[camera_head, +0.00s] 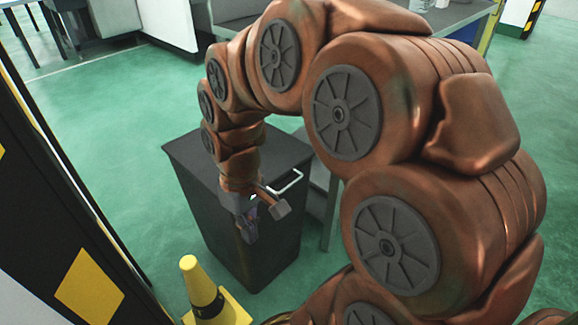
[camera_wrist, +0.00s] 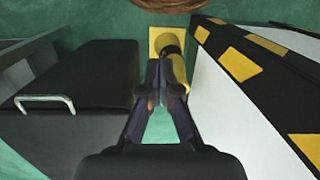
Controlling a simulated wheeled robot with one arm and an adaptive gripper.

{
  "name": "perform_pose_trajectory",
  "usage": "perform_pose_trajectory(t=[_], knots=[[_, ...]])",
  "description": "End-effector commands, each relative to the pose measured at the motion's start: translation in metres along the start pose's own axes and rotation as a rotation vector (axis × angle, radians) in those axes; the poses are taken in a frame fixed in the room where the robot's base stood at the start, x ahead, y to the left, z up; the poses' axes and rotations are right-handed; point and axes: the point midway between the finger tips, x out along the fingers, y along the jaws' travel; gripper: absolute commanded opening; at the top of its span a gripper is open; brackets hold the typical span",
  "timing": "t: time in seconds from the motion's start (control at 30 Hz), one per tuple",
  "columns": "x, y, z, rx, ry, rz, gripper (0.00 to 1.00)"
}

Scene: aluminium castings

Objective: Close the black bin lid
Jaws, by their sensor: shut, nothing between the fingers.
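The black bin (camera_head: 265,255) stands on the green floor, partly hidden behind my arm. Its black lid (camera_head: 183,152) lies flat across the top and looks down, though my arm covers much of it. A pale bar handle (camera_head: 287,182) shows at the lid's right edge. In the wrist view the lid (camera_wrist: 85,75) is a flat dark panel on the left, with the handle (camera_wrist: 45,102) at its near left. My gripper (camera_head: 248,232) is shut and empty, pointing down in front of the bin's near side. In the wrist view its fingertips (camera_wrist: 162,72) are beside the lid, apart from it.
A yellow cone (camera_head: 208,300) with a black band stands just in front of the bin, close beyond my fingertips in the wrist view (camera_wrist: 172,45). A black panel with yellow marks (camera_head: 88,285) borders the left. Grey benches (camera_head: 225,22) stand behind. Green floor is clear left of the bin.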

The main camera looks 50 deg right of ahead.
Motion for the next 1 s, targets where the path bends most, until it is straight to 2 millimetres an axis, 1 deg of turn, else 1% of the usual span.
perform_pose_trajectory(t=[0.03, 0.1, 0.17, 0.2, 0.27, 0.3, 0.4, 0.5, 0.6, 0.73, 0.87, 1.0], knots=[[-0.021, 0.019, -0.011, 0.012, 0.033, -0.005, 0.0], [-0.04, 0.048, -0.024, 0.014, 0.082, -0.001, 0.0], [-0.055, 0.075, -0.032, 0.021, 0.122, 0.006, 0.0], [-0.065, 0.093, -0.036, 0.027, 0.146, 0.014, 0.0], [-0.077, 0.119, -0.038, 0.036, 0.178, 0.023, 0.0], [-0.084, 0.135, -0.039, 0.044, 0.198, 0.033, 0.0], [-0.097, 0.17, -0.037, 0.06, 0.233, 0.051, 0.0], [-0.104, 0.192, -0.033, 0.071, 0.253, 0.065, 0.0], [-0.107, 0.204, -0.031, 0.076, 0.263, 0.074, 0.0], [-0.099, 0.207, -0.032, 0.076, 0.264, 0.075, 0.0], [-0.081, 0.208, -0.037, 0.076, 0.264, 0.075, 0.0], [-0.057, 0.21, -0.043, 0.077, 0.262, 0.074, 0.0]])
